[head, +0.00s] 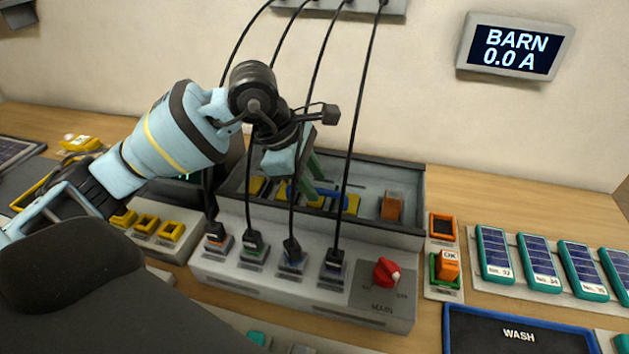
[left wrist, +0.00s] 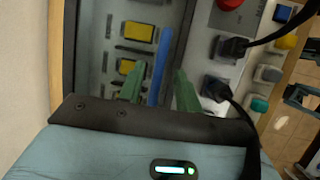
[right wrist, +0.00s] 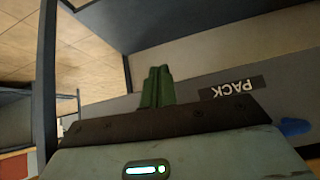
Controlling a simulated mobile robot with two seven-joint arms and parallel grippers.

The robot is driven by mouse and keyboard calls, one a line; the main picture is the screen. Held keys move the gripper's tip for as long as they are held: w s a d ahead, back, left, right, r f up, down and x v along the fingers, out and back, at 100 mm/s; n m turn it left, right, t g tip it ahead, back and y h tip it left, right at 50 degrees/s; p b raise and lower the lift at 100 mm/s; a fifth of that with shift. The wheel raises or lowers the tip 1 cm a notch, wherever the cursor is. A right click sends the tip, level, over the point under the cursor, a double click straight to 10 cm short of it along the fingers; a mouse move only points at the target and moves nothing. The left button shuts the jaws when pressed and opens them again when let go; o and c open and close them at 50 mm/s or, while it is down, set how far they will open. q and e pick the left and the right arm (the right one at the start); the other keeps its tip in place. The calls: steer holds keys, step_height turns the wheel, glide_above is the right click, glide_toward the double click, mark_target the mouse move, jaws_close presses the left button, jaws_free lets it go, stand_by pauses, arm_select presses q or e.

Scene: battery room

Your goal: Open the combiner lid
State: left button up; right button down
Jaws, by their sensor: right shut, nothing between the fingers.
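The combiner (head: 300,285) is a long grey box on the bench, with a MAIN red knob (head: 386,272) on its front part. Its rear tray lies under what looks like a clear lid, with a blue handle bar (head: 335,194) across it; yellow and orange blocks show below. The lid looks down. My left gripper (head: 308,180) is over the tray, fingers pointing down at the blue bar. In the left wrist view the blue bar (left wrist: 158,70) runs between its two green fingers, with gaps visible. My right gripper (right wrist: 157,88) is shut and empty, away from the combiner.
Several black cables plug into the combiner's front and rise to the wall. An orange OK block (head: 447,265) and a row of teal-edged panels (head: 540,262) are at right. A blue-rimmed WASH tray (head: 520,335) is front right. A wall display (head: 516,48) reads BARN 0.0 A.

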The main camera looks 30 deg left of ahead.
arm_select(q)
steer(key=shift+w+d+f, duration=0.15)
steer(key=shift+w+f, duration=0.05)
steer(key=shift+f, duration=0.4)
jaws_close()
